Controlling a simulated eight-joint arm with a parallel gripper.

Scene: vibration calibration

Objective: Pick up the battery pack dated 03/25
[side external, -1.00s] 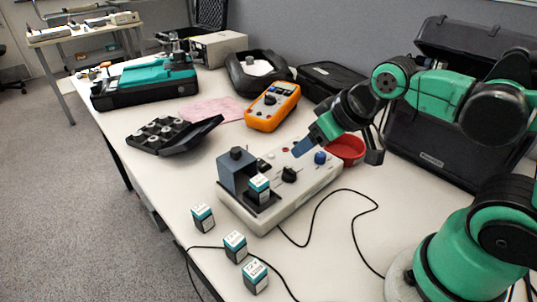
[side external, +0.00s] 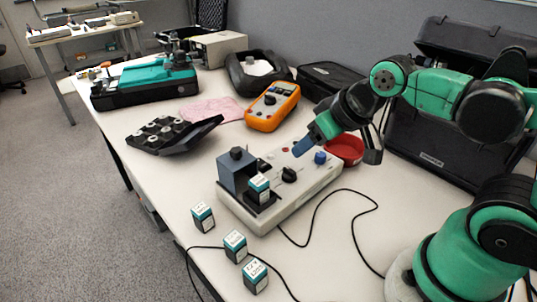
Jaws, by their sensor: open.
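Three small dark battery packs with white and teal labels stand near the table's front edge: one at the left (side external: 203,217), one in the middle (side external: 235,246) and one nearest the camera (side external: 256,277). A similar pack (side external: 259,189) sits on the grey calibration unit (side external: 268,219), beside its dark block. The label dates are too small to read, so I cannot tell which is dated 03/25. My gripper (side external: 303,147) is open and empty, above the unit's far end, well apart from the packs. Its fingers are partly hard to make out.
A black cable (side external: 322,205) loops over the table. An orange multimeter (side external: 272,107), a red bowl (side external: 346,149), a black compartment tray (side external: 165,137) and a pink cloth (side external: 211,110) lie farther back. The right middle of the table is mostly clear.

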